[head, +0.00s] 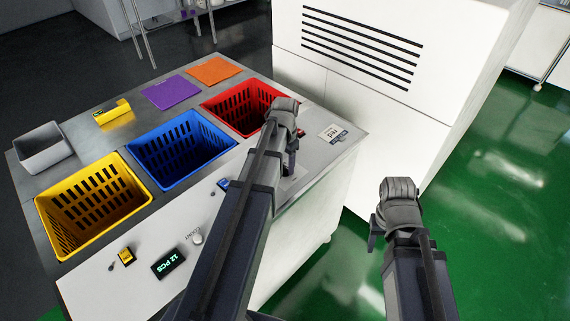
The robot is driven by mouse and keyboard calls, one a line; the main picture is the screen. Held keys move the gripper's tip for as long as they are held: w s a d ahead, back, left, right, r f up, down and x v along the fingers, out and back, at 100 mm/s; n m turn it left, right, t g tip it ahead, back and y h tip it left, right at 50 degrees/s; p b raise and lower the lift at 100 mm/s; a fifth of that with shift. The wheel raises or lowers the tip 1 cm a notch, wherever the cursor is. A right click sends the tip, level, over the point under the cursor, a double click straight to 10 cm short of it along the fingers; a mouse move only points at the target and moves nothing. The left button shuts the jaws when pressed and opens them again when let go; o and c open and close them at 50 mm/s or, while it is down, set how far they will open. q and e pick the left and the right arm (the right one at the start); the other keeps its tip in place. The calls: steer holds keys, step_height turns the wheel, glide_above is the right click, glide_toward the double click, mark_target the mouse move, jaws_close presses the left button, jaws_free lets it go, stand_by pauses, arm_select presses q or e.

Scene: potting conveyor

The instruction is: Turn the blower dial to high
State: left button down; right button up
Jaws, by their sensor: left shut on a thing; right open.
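No dial marked for a blower can be made out. A small round white knob (197,238) marked COUNT sits on the table's white front panel, left of my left arm. My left gripper (292,162) points down over the panel's right part, in front of the red basket (222,103). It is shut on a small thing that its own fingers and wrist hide. My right gripper (375,237) is open and empty, over the green floor to the right of the table, apart from everything.
A blue basket (165,182) and yellow basket (62,240) stand left of the red one. A lit counter (168,263) is on the panel. A card reading red (333,133) lies at the right corner. A white slotted cabinet (390,110) stands behind. Green floor at right is clear.

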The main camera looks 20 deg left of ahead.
mark_target(285, 167)
stand_by(0.4)
arm_select(q)
steer(key=shift+c, duration=1.4)
jaws_free()
steer(key=shift+r, duration=0.1)
step_height(285, 167, up, 8)
steer(key=p, duration=0.8)
steer(key=shift+f, duration=0.2)
steer(key=shift+d, duration=0.1)
